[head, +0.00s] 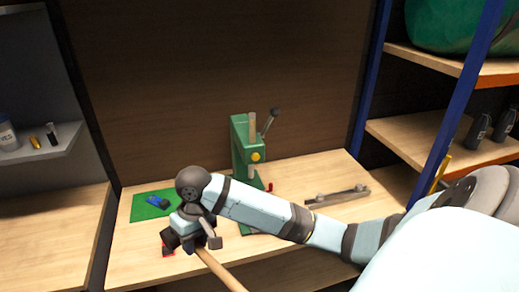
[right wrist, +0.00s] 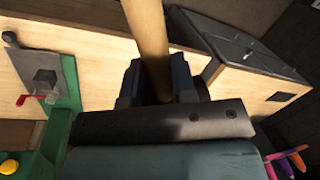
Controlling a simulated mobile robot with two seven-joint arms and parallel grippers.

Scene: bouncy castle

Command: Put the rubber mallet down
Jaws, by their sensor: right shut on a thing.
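My right gripper (head: 193,243) is shut on the wooden handle of the rubber mallet (head: 221,272), over the front left part of the workbench (head: 285,188). The handle runs down and to the right, out of the bottom of the head view. In the right wrist view the handle (right wrist: 148,40) stands between the two dark fingers of the gripper (right wrist: 156,82) and runs out at the top edge. I cannot make out the mallet's head in either view. Whether the mallet touches the bench cannot be told. My left gripper is not in view.
A green press (head: 241,147) with a lever stands behind my right forearm. A metal bar tool (head: 338,197) lies at the right. Blue-framed shelves (head: 410,142) stand beyond. Some bare bench shows between.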

